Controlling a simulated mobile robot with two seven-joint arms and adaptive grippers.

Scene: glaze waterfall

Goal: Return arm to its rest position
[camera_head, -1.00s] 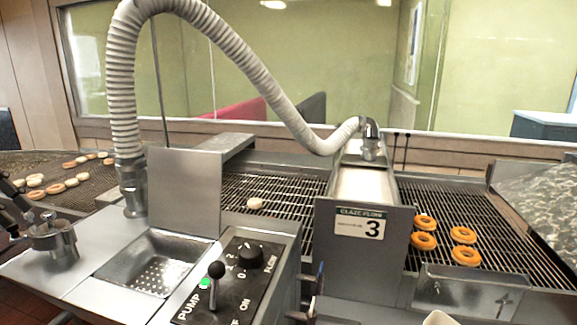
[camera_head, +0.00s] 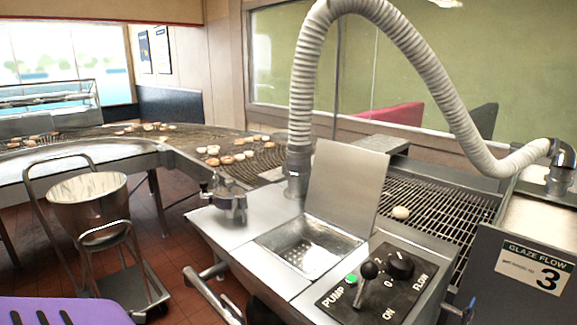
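Neither of my grippers shows in the head view now, and I cannot see what they hold. The glaze machine's control panel (camera_head: 375,292) has a pump lever (camera_head: 366,283) with a black knob, a lit green light (camera_head: 351,279) and a black flow dial (camera_head: 400,264). A silver valve fitting (camera_head: 229,203) stands on the machine's left corner, with no gripper at it. A ribbed hose (camera_head: 301,95) arches from the machine over to the glaze box (camera_head: 535,255) marked 3.
A pale doughnut (camera_head: 400,213) lies on the wire conveyor (camera_head: 440,208). More doughnuts (camera_head: 225,158) lie on the curved conveyor behind. A metal bucket (camera_head: 90,205) on a wheeled cart stands at left. A purple slotted object (camera_head: 50,311) fills the lower left corner. Red tiled floor is open between.

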